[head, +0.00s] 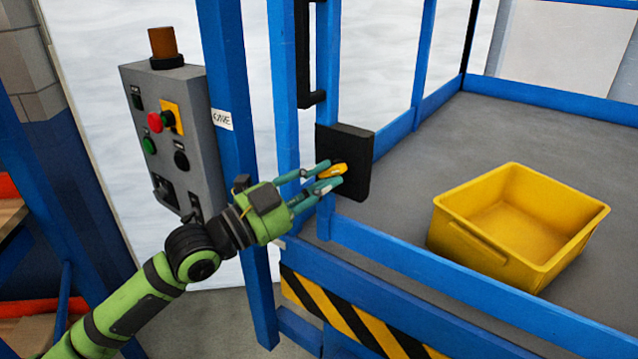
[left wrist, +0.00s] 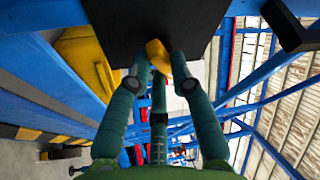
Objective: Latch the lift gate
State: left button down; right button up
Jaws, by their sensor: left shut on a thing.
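The lift gate is a blue frame (head: 328,60) with a black latch box (head: 358,155) on it. A small yellow latch knob (head: 340,170) sticks out of the box's front face. My left gripper (head: 328,178) is at the box with its teal fingers shut on the yellow knob. In the left wrist view the fingers close around the knob (left wrist: 158,55), below the black box (left wrist: 140,22). The knob's inner end and the latch mechanism are hidden. My right gripper does not show in either view.
A grey control box (head: 170,135) with buttons stands left of the blue post (head: 238,150). A yellow bin (head: 480,245) sits on the grey platform (head: 420,190) behind the rail. A black handle (head: 305,60) is above the latch box. Striped edging runs below.

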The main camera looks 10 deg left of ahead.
pick_arm(q)
jog(key=n+t+p, duration=0.1)
jog(key=n, duration=0.2)
jog(key=shift+d+n, duration=0.15)
jog(key=shift+n, duration=0.15)
jog(key=n+t+y+p, duration=0.1)
jog(key=n+t, duration=0.1)
jog(key=n, duration=0.1)
jog(key=shift+s+d+n, duration=0.1)
jog(key=shift+n, duration=0.2)
jog(key=n+t+y+p, duration=0.1)
jog(key=n, duration=0.2)
jog(key=n+t+y+p, duration=0.1)
jog(key=n+p, duration=0.1)
jog(key=shift+d+n, duration=0.15)
jog(key=shift+n, duration=0.25)
jog(key=shift+s+d+n+t+y+p, duration=0.1)
jog(key=shift+n+t+y+p, duration=0.4)
jog(key=shift+n+y+p, duration=0.8)
jog(key=shift+n+b, duration=0.45)
jog(key=shift+n, duration=0.05)
jog(key=c, duration=1.1)
grip_release()
jog(key=shift+s+f, duration=0.1)
